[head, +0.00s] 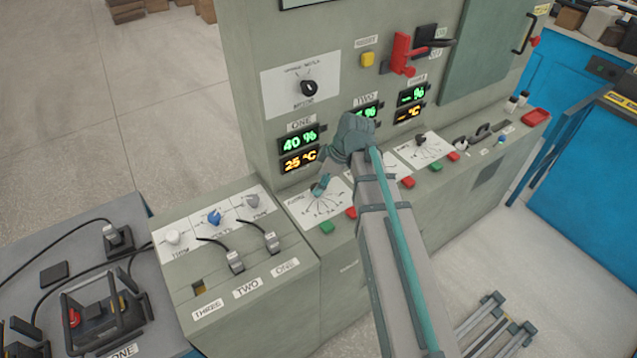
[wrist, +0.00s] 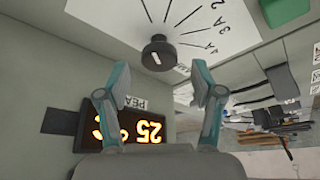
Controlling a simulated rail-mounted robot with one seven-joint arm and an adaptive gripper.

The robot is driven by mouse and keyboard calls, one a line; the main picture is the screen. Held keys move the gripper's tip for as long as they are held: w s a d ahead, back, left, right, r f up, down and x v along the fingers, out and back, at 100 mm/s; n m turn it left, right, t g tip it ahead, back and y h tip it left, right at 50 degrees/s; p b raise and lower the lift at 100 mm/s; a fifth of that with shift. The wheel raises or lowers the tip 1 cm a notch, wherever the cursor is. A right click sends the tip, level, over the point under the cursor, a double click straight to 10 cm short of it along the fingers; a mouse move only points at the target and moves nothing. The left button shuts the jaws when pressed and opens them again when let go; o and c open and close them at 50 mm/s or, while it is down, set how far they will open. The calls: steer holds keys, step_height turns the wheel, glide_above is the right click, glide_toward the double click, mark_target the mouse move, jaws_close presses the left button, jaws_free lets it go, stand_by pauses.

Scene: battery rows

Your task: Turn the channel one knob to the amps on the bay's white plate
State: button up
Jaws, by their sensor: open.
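The channel one knob is a round black knob (wrist: 158,55) with a short pale mark, on a white dial (wrist: 213,25) with black scale lines and numbers. In the head view, this dial (head: 322,207) is on the sloped panel below the ONE display (head: 300,150), which reads 40 % and 25 °C. My gripper (head: 320,186) is over the dial and hides most of the knob. In the wrist view, my gripper's teal fingers (wrist: 157,82) are spread apart with nothing between them, short of the knob. I cannot make out a bay white plate with an amps figure.
Green (head: 327,228) and red (head: 351,212) buttons sit below the dial. Another dial (head: 420,150) with a black knob is to the right. A red lever (head: 403,52) is higher up. A battery (head: 103,318) with cables stands at lower left, beside the ONE label.

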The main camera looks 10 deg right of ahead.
steer(key=shift+x, duration=1.15)
steer(key=c, duration=1.1)
